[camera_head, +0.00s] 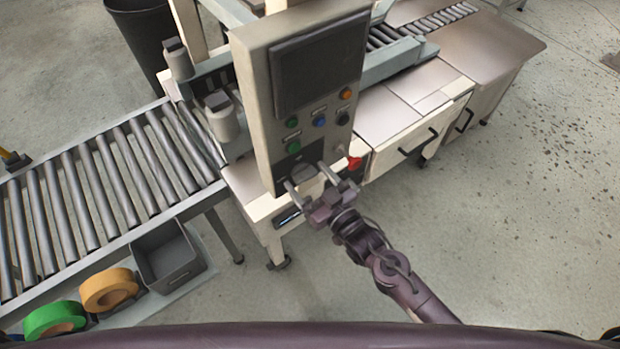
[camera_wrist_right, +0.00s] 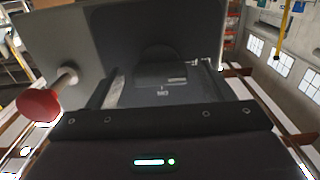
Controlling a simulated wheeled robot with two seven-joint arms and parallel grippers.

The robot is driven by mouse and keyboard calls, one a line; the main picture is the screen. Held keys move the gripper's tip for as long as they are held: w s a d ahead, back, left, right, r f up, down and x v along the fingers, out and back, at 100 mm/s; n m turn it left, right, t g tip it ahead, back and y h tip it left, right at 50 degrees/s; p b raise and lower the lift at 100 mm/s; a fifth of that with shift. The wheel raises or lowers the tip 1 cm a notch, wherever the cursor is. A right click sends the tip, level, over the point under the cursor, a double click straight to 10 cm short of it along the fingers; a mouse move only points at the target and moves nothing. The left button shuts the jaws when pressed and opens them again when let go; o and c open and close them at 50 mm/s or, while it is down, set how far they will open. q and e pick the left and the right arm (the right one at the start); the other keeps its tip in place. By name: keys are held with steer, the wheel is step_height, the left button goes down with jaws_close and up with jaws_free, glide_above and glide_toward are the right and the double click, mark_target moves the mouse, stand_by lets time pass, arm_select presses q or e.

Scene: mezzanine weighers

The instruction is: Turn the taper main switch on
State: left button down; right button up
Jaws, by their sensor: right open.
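The taper's control panel (camera_head: 262,110) stands upright in the middle of the head view. The main switch (camera_head: 304,173) is a dark rotary knob low on its face. In the right wrist view the knob (camera_wrist_right: 160,66) is straight ahead, with a small white mark and lettering near it. My right gripper (camera_head: 308,178) is open, its two fingers on either side of the knob. Whether they touch it I cannot tell. The fingers partly hide the switch in the head view. My left gripper is not in view.
Green, blue, black and orange buttons sit above. A roller conveyor (camera_head: 100,190) lies left. Floor at right is clear.

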steer(key=shift+c, duration=0.4)
steer(key=c, duration=0.9)
steer(key=shift+m, duration=0.3)
steer(key=m+p, duration=0.1)
steer(key=m, duration=0.2)
steer(key=shift+m, duration=0.4)
steer(key=m+p, duration=0.1)
steer(key=m, duration=0.3)
steer(key=shift+m+p, duration=0.3)
steer(key=shift+p, duration=0.05)
steer(key=m+p, duration=0.1)
steer(key=m, duration=0.3)
steer(key=shift+r+p, duration=0.1)
steer(key=shift+p, duration=0.25)
steer(key=shift+m+p, duration=0.85)
steer(key=shift+m, duration=1.55)
